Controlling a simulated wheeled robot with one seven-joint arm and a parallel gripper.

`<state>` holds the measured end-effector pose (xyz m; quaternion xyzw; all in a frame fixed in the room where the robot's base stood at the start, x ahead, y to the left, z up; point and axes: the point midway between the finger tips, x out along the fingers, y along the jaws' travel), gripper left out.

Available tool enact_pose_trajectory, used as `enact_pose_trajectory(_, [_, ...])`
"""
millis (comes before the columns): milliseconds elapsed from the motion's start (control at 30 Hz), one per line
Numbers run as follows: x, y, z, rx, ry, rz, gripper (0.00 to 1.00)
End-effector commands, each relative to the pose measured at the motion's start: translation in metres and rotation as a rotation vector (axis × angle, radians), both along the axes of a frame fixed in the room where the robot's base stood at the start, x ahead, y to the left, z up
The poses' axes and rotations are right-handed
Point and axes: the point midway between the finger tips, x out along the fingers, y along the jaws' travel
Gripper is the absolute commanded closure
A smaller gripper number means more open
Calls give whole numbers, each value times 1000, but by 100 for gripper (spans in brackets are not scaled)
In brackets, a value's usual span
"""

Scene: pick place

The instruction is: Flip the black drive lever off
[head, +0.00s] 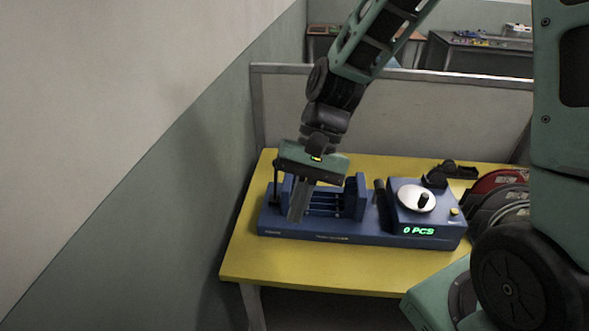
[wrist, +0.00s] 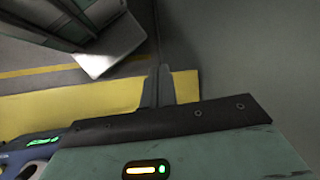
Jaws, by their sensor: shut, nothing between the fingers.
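The blue machine (head: 330,238) stands on the yellow table and has a green "0 PCS" display. A dark upright lever (head: 380,190) stands near its middle, left of the dial block. Another thin black upright part (head: 276,182) stands at its left end, close to my gripper. I cannot tell for sure which is the drive lever, or its setting. My gripper (head: 297,212) points down, shut and empty, in front of the left part of the machine. Its fingers hide some of the slotted section. In the wrist view my shut fingers (wrist: 158,86) show over the table, and no lever is visible.
The yellow table (head: 330,275) has bare space along its front edge. A wall (head: 190,190) runs close on the left, and a grey partition (head: 410,115) stands behind. Red and grey reels (head: 497,190) sit at the right. A silver dial (head: 412,198) tops the machine's right block.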

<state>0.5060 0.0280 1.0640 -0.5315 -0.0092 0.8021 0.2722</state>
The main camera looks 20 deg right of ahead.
Motion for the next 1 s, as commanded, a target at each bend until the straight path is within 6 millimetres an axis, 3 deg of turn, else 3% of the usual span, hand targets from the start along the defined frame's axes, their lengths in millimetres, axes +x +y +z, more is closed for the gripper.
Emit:
enact_pose_trajectory(33, [13, -9, -11, 34, 46, -96, 100])
enact_pose_trajectory(267, [69, -55, -36, 215, 231, -510, 100])
enact_pose_trajectory(500, [123, -128, -58, 458, 393, -917, 100])
enact_pose_trajectory(733, [149, -191, -69, 650, 482, -1166, 100])
enact_pose_trajectory(867, [155, -208, -71, 703, 501, -1225, 100])
enact_pose_trajectory(1000, [156, -212, -71, 717, 508, -1241, 100])
